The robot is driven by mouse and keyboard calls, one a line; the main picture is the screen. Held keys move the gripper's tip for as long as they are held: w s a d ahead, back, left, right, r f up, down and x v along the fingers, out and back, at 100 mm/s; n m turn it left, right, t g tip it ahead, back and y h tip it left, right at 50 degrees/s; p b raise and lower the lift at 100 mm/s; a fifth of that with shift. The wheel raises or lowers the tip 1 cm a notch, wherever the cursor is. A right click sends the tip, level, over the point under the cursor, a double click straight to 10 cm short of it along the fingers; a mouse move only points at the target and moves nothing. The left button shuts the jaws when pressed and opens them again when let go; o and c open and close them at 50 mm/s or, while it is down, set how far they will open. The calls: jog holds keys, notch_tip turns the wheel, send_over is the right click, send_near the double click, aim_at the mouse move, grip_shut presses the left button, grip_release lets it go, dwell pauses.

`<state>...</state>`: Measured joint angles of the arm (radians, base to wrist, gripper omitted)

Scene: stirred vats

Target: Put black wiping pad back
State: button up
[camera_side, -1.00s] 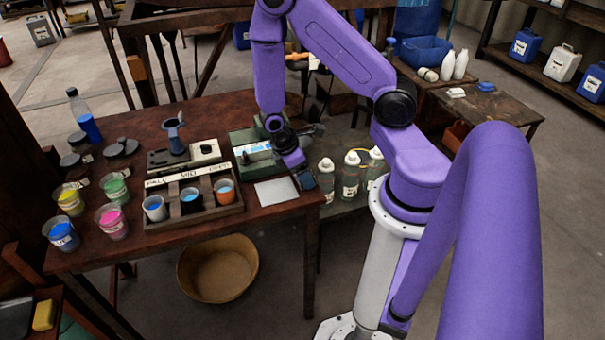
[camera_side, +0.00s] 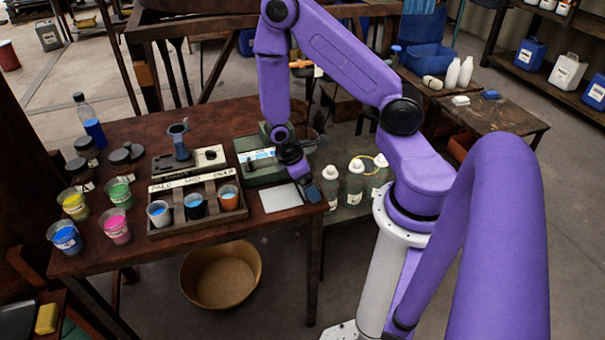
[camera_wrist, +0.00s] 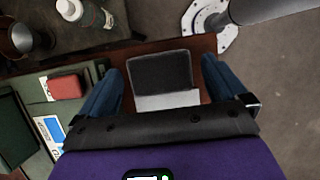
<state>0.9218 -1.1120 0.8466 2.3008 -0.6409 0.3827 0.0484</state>
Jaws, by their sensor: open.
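The black wiping pad (camera_wrist: 160,70) lies flat between my gripper's fingers in the wrist view, beside a pale grey plate (camera_wrist: 168,100). In the side view the plate (camera_side: 281,198) lies near the table's right front corner, and my gripper hides most of the pad. My gripper (camera_wrist: 160,66) is open, with a blue finger on each side of the pad and visible gaps to both. In the side view my gripper (camera_side: 308,188) is low at the table's right edge. I cannot tell its exact height above the pad.
A labelled rack with several cups (camera_side: 193,213) stands left of the plate. A green box (camera_side: 258,160) is behind it. White-capped bottles (camera_side: 355,185) stand right of the table. A red block (camera_wrist: 66,86) lies on the green box in the wrist view.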

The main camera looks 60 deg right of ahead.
jog(key=v, duration=1.1)
jog(key=s+a+r+n+t+y, duration=0.1)
jog(key=s+a+r+n+t, duration=0.15)
jog(key=s+a+r, duration=0.45)
jog(key=s+a+r+n+y, duration=0.1)
jog(key=s+a+r+y, duration=0.1)
jog(key=s+a+r, duration=0.4)
jog(key=shift+s+a+t+y, duration=0.25)
jog(key=shift+s+t+y, duration=0.1)
jog(key=shift+s, duration=0.7)
